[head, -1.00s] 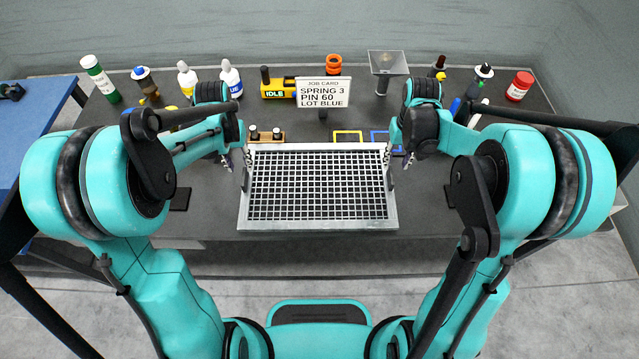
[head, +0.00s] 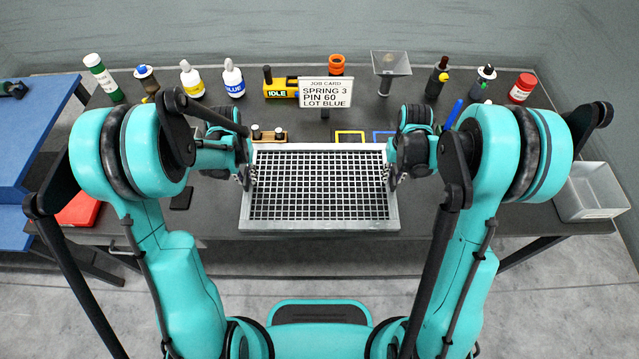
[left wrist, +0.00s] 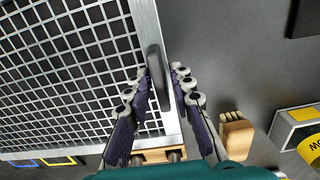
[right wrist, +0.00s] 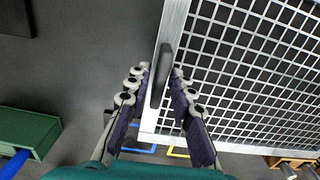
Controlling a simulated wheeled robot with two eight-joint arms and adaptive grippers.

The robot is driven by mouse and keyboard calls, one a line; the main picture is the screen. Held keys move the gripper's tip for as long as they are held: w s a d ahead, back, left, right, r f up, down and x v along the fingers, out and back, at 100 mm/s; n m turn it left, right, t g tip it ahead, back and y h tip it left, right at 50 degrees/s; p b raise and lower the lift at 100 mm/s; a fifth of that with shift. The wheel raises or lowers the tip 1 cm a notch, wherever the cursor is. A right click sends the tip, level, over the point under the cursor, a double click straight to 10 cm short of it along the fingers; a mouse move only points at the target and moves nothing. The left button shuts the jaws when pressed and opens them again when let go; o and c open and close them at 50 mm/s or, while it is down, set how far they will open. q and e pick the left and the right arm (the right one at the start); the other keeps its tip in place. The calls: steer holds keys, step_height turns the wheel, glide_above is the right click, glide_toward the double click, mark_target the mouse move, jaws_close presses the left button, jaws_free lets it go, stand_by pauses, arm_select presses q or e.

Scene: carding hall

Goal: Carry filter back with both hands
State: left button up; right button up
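The filter (head: 320,222), a metal frame with a wire grid, lies flat on the dark table in the head view. It has an upright dark handle on each side. My left gripper (head: 245,180) is at its left side. In the left wrist view, the open fingers (left wrist: 158,75) stand on either side of one handle (left wrist: 155,62). My right gripper (head: 391,180) is at its right side. In the right wrist view, its open fingers (right wrist: 160,72) likewise straddle the other handle (right wrist: 163,62). I see small gaps beside the handles; finger contact is hard to judge.
Behind the filter stand a job card (head: 325,92), a wooden block with pegs (head: 268,136), and yellow and blue square outlines (head: 349,136). A grey bin (head: 591,192) is at right, a red tray (head: 78,210) at left.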

arm_select(q)
jaws_close()
arm_select(e)
jaws_close()
arm_select(q)
steer(key=shift+r, duration=0.1)
arm_select(e)
steer(key=shift+r, duration=0.15)
